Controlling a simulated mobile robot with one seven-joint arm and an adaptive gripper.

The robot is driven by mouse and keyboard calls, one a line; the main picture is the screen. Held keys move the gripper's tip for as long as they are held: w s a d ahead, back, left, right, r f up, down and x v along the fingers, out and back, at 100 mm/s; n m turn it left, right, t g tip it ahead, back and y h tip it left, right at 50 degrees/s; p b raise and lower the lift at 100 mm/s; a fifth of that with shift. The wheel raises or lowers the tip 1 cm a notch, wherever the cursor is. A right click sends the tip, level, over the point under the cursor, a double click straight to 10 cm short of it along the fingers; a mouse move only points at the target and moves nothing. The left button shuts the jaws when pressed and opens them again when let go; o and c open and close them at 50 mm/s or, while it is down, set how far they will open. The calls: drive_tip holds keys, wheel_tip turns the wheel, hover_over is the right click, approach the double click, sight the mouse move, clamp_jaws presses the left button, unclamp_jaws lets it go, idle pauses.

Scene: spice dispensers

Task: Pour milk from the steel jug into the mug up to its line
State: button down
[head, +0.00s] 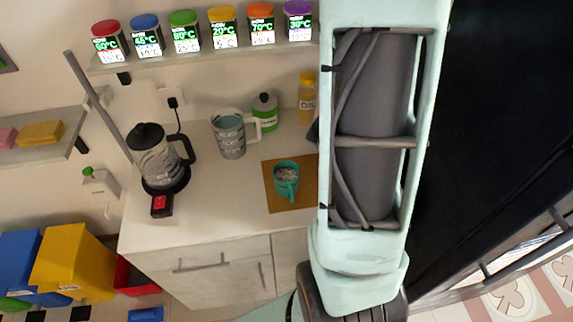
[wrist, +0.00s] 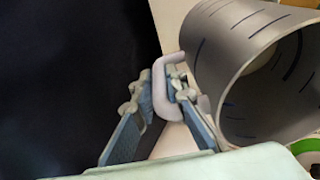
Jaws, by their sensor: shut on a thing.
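The steel jug (wrist: 240,50) is a grey cylinder with short dark marks, lying tilted in the wrist view with its round open end towards the lower right. My gripper (wrist: 170,85) is shut on its pale handle (wrist: 158,88). In the head view my arm covers the gripper and most or all of the held jug. The teal mug (head: 286,174) stands upright on a brown mat (head: 276,203), left of my arm. Its inside looks greyish; its line and fill level cannot be made out.
A grey patterned pitcher (head: 229,138) and a dark-lidded kettle (head: 157,160) stand left of the mug. A green-and-white bottle (head: 264,113) and a yellow bottle (head: 307,92) stand behind. A shelf (head: 140,64) of coloured-lid jars runs above.

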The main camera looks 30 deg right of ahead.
drive_tip(key=shift+s+d, duration=0.1)
drive_tip(key=shift+d, duration=0.15)
drive_tip(key=d+f+t+y, duration=0.1)
drive_tip(key=d+f+y, duration=0.2)
drive_tip(key=f+y, duration=0.2)
drive_tip(key=shift+s+d+f+t+y, duration=0.2)
drive_tip(key=shift+s+f+t+y, duration=0.1)
drive_tip(key=shift+s+f+t, duration=0.1)
idle(0.4)
wheel_tip(320, 180, up, 5)
drive_tip(key=shift+f, duration=0.1)
idle(0.4)
drive_tip(key=shift+s, duration=0.1)
